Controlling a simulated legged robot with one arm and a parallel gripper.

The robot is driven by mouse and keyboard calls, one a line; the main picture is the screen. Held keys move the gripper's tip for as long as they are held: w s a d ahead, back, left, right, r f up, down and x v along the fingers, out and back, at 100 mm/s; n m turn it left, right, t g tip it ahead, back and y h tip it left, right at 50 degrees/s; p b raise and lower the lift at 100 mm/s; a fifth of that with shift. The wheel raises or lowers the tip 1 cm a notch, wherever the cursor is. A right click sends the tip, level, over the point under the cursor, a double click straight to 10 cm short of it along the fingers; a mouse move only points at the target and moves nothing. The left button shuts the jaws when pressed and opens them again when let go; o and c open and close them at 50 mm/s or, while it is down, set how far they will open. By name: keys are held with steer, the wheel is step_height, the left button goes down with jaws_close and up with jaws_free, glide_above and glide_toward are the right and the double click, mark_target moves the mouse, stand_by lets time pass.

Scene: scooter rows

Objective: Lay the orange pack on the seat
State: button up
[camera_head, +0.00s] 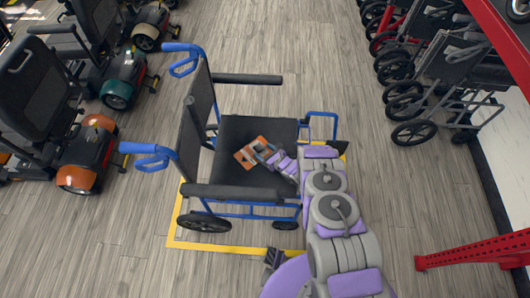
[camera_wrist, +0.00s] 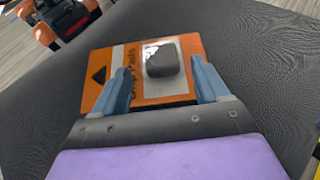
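The orange pack (camera_head: 245,155) is over the black seat (camera_head: 240,127) of the blue-framed wheelchair and appears to lie flat on it. In the wrist view the pack (camera_wrist: 97,62) shows printed text, a black triangle and a dark grey item under a clear window. The dark textured seat (camera_wrist: 250,60) surrounds it. My gripper (camera_wrist: 161,66) is at the pack's near edge, its two blue fingers spread apart. The left finger overlaps the pack's face and the right one is by its right edge. My gripper (camera_head: 264,149) also shows over the seat in the head view.
The wheelchair's armrests (camera_head: 247,79) flank the seat, and its backrest (camera_head: 196,115) stands at the left. Yellow tape (camera_head: 215,246) marks the floor around it. Mobility scooters (camera_head: 95,150) stand at left, folded wheelchairs (camera_head: 440,85) at upper right, and a red rack (camera_head: 470,250) at right.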

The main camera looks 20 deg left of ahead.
steer(key=shift+o, duration=0.5)
steer(key=shift+d+r, duration=0.1)
steer(key=shift+d, duration=0.1)
steer(key=shift+d+r, duration=0.2)
steer(key=shift+d, duration=0.3)
steer(key=shift+a+r+p, duration=0.15)
steer(key=shift+r+p, duration=0.4)
steer(key=shift+p, duration=0.1)
steer(key=shift+s+d+r+p, duration=0.2)
steer(key=shift+s+d+p, duration=0.1)
steer(key=shift+s+p, duration=0.15)
steer(key=shift+p+v, duration=1)
steer(key=shift+v, duration=4.35)
steer(key=shift+w+d, duration=0.1)
steer(key=shift+w, duration=0.15)
